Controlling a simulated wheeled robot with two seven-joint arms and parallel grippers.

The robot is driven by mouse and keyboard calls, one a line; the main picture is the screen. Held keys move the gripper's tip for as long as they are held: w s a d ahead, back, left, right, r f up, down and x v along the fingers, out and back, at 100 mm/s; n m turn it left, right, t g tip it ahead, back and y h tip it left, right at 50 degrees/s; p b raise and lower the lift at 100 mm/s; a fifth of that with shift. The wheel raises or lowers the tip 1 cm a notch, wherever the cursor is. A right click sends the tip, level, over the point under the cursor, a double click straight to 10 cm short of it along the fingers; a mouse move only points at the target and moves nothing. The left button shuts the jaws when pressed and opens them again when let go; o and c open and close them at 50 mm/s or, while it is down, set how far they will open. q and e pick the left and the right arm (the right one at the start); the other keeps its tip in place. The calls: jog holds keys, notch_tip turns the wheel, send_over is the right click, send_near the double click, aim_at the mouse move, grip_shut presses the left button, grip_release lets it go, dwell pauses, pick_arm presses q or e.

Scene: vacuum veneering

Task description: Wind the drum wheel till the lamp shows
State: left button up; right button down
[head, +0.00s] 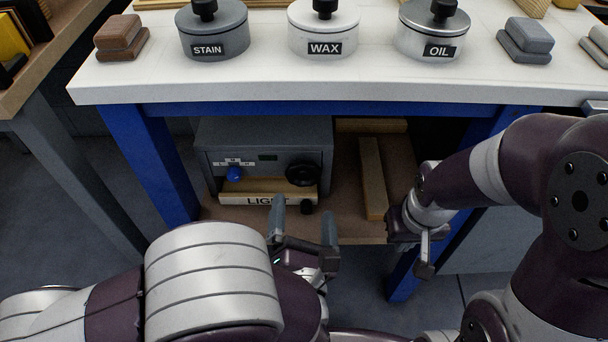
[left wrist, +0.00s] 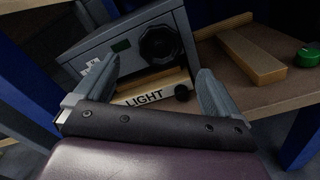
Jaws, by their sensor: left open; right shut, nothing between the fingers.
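A grey machine box (head: 215,135) stands on the shelf under the table. A black round wheel (head: 302,174) is on the right of its front; it also shows in the left wrist view (left wrist: 160,44). A small dark green window (head: 267,157) is left of and above the wheel; in the left wrist view (left wrist: 121,45) it shows no clear glow. I cannot tell whether it is the lamp. My left gripper (head: 303,216) is open and empty in front of the box, below the wheel and apart from it. My right gripper (head: 424,256) is shut and empty, right of the shelf's timber.
A wooden piece marked LIGHT (head: 250,199) lies below the wheel, with a black knob (head: 307,207) at its right. A wooden bar (head: 372,180) lies to the right. Blue table legs (head: 158,165) flank the shelf.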

aim_at(304, 177)
pick_arm(q)
jog(key=w, duration=0.8)
jog(key=c, duration=1)
